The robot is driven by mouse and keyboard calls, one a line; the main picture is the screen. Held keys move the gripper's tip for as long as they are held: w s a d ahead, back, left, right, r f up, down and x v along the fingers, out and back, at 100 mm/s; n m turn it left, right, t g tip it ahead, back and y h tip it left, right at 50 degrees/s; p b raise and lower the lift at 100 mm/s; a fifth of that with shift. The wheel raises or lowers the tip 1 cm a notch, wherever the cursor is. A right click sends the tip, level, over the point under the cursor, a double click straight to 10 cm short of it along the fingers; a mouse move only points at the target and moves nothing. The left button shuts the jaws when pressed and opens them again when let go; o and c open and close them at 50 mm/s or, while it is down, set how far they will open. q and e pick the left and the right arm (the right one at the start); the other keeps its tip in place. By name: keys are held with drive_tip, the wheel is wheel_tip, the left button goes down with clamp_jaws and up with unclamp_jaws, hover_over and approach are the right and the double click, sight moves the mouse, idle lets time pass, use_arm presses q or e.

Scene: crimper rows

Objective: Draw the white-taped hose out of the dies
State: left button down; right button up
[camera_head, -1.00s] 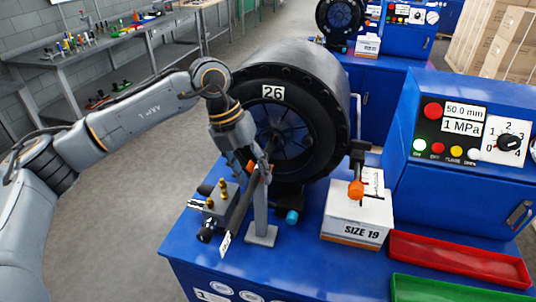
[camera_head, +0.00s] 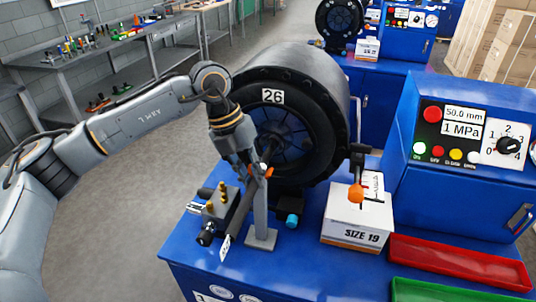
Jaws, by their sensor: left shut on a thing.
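The black crimper (camera_head: 300,75) marked 26 stands at the middle, its round die opening (camera_head: 285,132) facing the front left. A dark hose (camera_head: 242,212) slopes down and forward from near the dies, with a white band (camera_head: 225,247) near its front end. My left gripper (camera_head: 259,168) is in front of the dies, shut on the hose beside the top of a grey post (camera_head: 262,212). The fingers hide part of the hose, and I cannot tell how far its back end lies inside the dies. My right gripper is out of view.
A fitting block with brass parts (camera_head: 217,203) stands left of the post. A SIZE 19 box (camera_head: 356,221), an orange-tipped lever (camera_head: 356,192), a red tray (camera_head: 460,262) and a green tray (camera_head: 440,290) lie to the right. The control panel (camera_head: 470,130) reads 1 MPa.

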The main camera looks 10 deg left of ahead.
sight(243, 203)
use_arm(q)
drive_tip(key=shift+r, duration=0.35)
drive_tip(key=shift+r, duration=0.25)
drive_tip(key=shift+s, duration=0.1)
drive_tip(key=shift+s+f, duration=0.1)
drive_tip(key=shift+s, duration=0.6)
drive_tip(key=shift+s+a+b, duration=0.15)
drive_tip(key=shift+s+b, duration=0.75)
drive_tip(key=shift+s, duration=1.9)
drive_tip(key=shift+r, duration=0.2)
drive_tip(key=shift+r+p, duration=2.15)
drive_tip(key=shift+r, duration=1.25)
